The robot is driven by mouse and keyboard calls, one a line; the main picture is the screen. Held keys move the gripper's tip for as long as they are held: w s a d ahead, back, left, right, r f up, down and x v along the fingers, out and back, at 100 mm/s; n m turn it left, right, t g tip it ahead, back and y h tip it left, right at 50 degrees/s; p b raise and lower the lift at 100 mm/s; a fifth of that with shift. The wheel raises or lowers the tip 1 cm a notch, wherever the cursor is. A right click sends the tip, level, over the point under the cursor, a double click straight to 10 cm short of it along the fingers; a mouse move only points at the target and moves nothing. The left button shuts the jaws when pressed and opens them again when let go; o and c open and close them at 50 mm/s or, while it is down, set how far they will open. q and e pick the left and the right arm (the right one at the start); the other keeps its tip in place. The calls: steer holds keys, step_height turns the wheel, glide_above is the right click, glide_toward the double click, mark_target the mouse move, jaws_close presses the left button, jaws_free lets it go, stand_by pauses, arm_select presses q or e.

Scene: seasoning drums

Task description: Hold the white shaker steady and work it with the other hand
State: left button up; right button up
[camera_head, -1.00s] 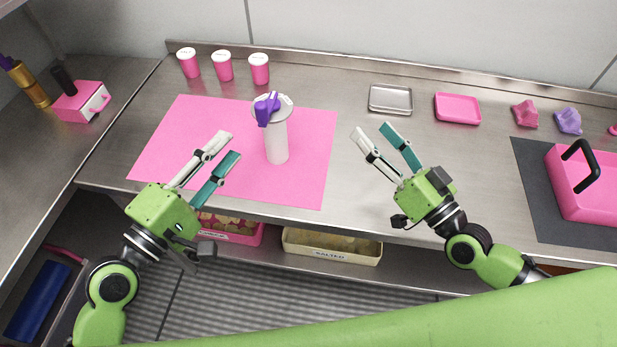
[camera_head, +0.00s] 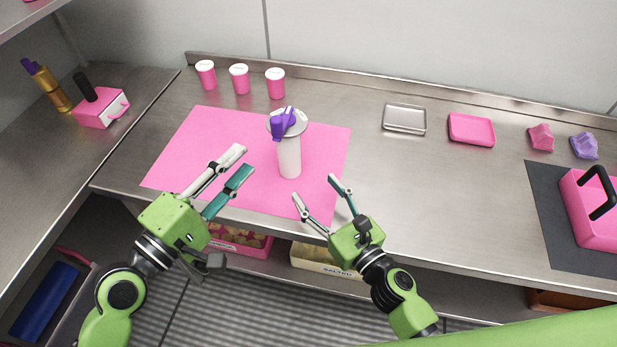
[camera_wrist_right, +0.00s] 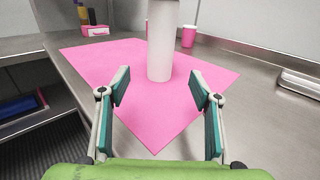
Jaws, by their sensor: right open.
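My left gripper (camera_head: 240,162) is open and empty over the mat, left of the shaker. My right gripper (camera_head: 315,188) is open and empty, in front of and slightly right of the shaker. It also shows open in the right wrist view (camera_wrist_right: 160,88). Neither gripper touches the shaker.
Several pink cups with white lids, one here (camera_head: 239,79), stand along the back. A metal tray (camera_head: 404,119) and a pink tray (camera_head: 471,130) lie to the right. The counter between is clear.

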mark_target(295, 163)
steer(key=x, duration=1.3)
steer(key=shift+w, duration=0.2)
